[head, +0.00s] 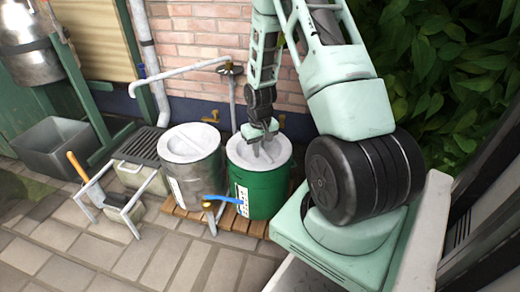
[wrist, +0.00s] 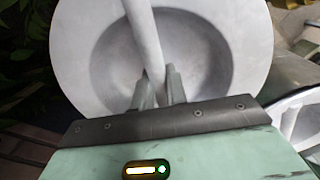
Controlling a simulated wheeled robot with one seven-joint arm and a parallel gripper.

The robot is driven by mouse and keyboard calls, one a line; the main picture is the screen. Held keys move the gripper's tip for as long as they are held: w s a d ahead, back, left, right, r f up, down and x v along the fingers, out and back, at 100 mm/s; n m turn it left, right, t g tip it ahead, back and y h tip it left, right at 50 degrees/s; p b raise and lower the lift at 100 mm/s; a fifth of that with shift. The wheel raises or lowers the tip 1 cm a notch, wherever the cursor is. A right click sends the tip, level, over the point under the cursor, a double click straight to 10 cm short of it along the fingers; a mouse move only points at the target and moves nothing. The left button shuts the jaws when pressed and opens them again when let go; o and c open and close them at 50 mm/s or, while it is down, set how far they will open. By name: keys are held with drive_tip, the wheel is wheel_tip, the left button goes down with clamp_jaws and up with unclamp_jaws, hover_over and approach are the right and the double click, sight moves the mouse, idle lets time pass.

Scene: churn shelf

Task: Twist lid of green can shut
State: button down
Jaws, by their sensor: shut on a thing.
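The green can (head: 262,185) stands upright on a wooden pallet, with a pale grey round lid (head: 240,150) on its top. In the wrist view the lid (wrist: 90,35) fills the upper middle, a wide disc with a sunken centre crossed by a bar-like handle (wrist: 143,40). My gripper (head: 266,145) reaches down onto the lid from above. In the wrist view my gripper (wrist: 157,88) is shut on the lid's handle, one finger on each side. The fingertips are partly hidden in the recess. I cannot tell how far the lid is turned.
A grey can (head: 190,165) with a similar lid stands close on the left, on the same wooden pallet (head: 185,208). A blue tap handle (head: 222,199) sticks out in front. A brick wall (head: 200,45) and pipe (head: 185,68) are close behind.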

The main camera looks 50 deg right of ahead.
drive_tip(key=shift+d+n+p, duration=0.1)
drive_tip(key=shift+n+p, duration=1.55)
drive_tip(key=shift+n, duration=0.05)
drive_tip(key=c, duration=1.3)
unclamp_jaws()
drive_tip(key=shift+r, duration=0.1)
wheel_tip(320, 180, up, 17)
drive_tip(key=p, duration=0.8)
drive_tip(key=shift+r, duration=0.1)
